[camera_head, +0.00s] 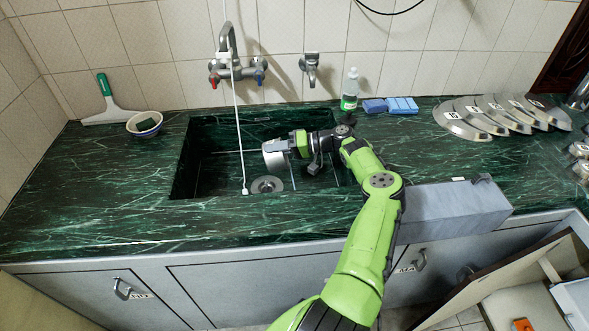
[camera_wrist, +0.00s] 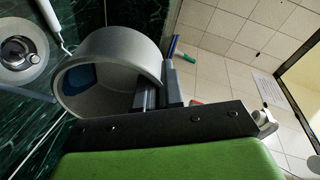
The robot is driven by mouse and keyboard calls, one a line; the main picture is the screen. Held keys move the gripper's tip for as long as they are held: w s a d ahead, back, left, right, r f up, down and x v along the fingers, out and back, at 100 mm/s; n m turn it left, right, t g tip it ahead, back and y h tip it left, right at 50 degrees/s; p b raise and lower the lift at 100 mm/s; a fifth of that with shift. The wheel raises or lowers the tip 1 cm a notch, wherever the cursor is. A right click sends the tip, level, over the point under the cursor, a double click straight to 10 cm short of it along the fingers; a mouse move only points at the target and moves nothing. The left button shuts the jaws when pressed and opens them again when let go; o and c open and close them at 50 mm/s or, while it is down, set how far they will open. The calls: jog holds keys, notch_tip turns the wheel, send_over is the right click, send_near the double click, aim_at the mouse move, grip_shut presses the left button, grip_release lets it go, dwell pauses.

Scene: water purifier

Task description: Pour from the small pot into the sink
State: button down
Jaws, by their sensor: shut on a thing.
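The small pot (camera_head: 274,153) is a grey metal cylinder. It is over the sink (camera_head: 203,163), a dark green marble basin. My gripper (camera_head: 300,145) is shut on the pot at its right side. In the wrist view the pot (camera_wrist: 118,52) is tipped on its side relative to the camera, with its open mouth showing and a blue patch (camera_wrist: 80,78) inside. I cannot tell whether that patch is water. The gripper fingers (camera_wrist: 155,92) are at the pot's wall. The sink's round metal drain (camera_head: 267,185) is just below the pot.
A mixer tap (camera_head: 232,66) and a small tap (camera_head: 309,66) are on the tiled wall. A bottle (camera_head: 350,90), blue sponges (camera_head: 391,106), lids (camera_head: 470,121) and a bowl (camera_head: 145,128) are on the counter.

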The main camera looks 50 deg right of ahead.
jog(key=shift+s+d+r+t+y+b, duration=0.15)
jog(key=shift+s+d+t+y+b, duration=0.4)
jog(key=shift+b, duration=0.4)
jog(key=shift+s+d+r+t+y+b, duration=0.25)
jog(key=shift+d+t+b, duration=0.15)
jog(key=shift+b, duration=0.55)
jog(key=a+g+p, duration=0.1)
jog(key=p, duration=0.1)
jog(key=w+r+g+h+p, duration=0.1)
jog(key=p, duration=0.2)
jog(key=shift+w+a, duration=0.2)
jog(key=shift+a, duration=0.15)
jog(key=shift+w+a+f+h, duration=0.3)
jog(key=shift+f, duration=0.2)
jog(key=shift+a+f, duration=0.1)
jog(key=shift+f, duration=0.15)
jog(key=shift+w+a+g+h+p, duration=0.2)
jog(key=shift+w+g+h+p, duration=0.15)
jog(key=shift+p, duration=0.2)
jog(key=w+a+f+n+g+h, duration=0.1)
jog(key=w+a+f+g+h, duration=0.6)
jog(key=a+f+g+h, duration=0.1)
notch_tip(320, 180, down, 3)
jog(key=shift+a+r+g+h, duration=0.15)
jog(key=shift+g+h, duration=0.45)
jog(key=shift+h, duration=0.65)
